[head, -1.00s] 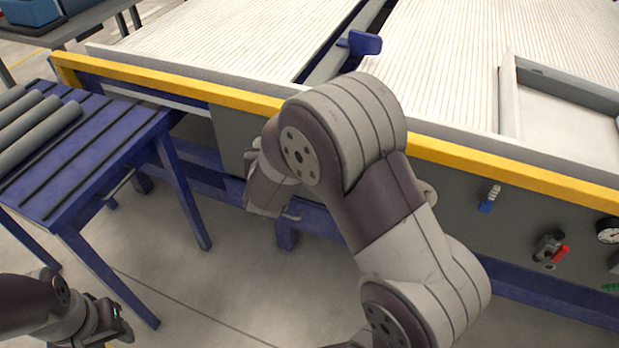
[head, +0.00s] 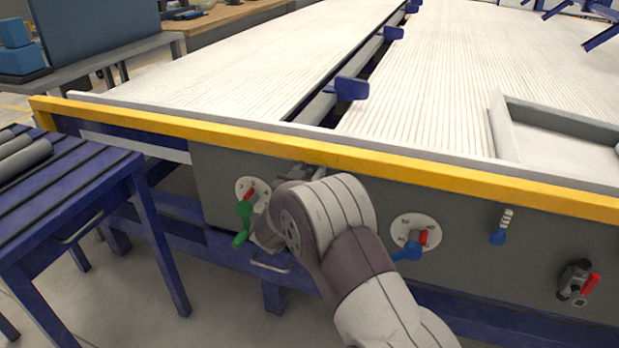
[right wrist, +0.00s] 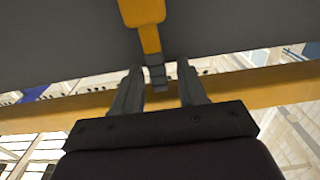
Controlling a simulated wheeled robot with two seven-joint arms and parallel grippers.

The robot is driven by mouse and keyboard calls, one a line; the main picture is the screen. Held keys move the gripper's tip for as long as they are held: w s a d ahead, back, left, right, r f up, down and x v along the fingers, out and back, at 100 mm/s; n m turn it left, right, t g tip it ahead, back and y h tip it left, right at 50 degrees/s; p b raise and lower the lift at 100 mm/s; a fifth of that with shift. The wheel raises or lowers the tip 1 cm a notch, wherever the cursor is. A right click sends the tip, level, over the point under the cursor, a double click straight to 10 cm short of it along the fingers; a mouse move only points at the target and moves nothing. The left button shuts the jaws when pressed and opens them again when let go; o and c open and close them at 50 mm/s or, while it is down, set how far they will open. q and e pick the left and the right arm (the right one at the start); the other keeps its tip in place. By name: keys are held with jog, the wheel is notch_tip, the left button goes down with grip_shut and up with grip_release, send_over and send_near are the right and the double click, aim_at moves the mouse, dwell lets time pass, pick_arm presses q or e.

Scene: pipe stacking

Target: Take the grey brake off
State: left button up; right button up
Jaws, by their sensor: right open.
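My right gripper is open in the right wrist view (right wrist: 161,75), its two fingers apart. A small grey piece (right wrist: 157,76) shows between the fingertips, below a yellow-orange handle (right wrist: 146,30) against a dark grey face. I cannot tell whether the fingers touch it, or whether it is the grey brake. In the head view my right arm reaches to the front panel (head: 460,205) of the table, its wrist folded in front, hiding that stretch of panel. No grey brake can be made out for sure there. My left gripper is out of view.
A green lever (head: 243,222) on a white disc is left of my right wrist; a blue lever (head: 410,248) is to its right. A yellow rail (head: 400,165) runs above. A blue rack (head: 65,200) with grey pipes (head: 25,157) stands at left.

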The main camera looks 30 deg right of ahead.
jog(key=shift+w, duration=0.1)
jog(key=shift+c, duration=0.3)
grip_shut()
jog(key=shift+r+p, duration=0.15)
jog(key=shift+p, duration=0.4)
jog(key=w+a+f+n+p, duration=0.4)
jog(key=w+f+n+p, duration=0.1)
jog(key=n+p, duration=0.8)
jog(key=shift+w+a+f+n, duration=0.2)
jog(key=shift+f+n, duration=0.45)
jog(key=shift+n, duration=0.95)
jog(key=shift+s, duration=0.1)
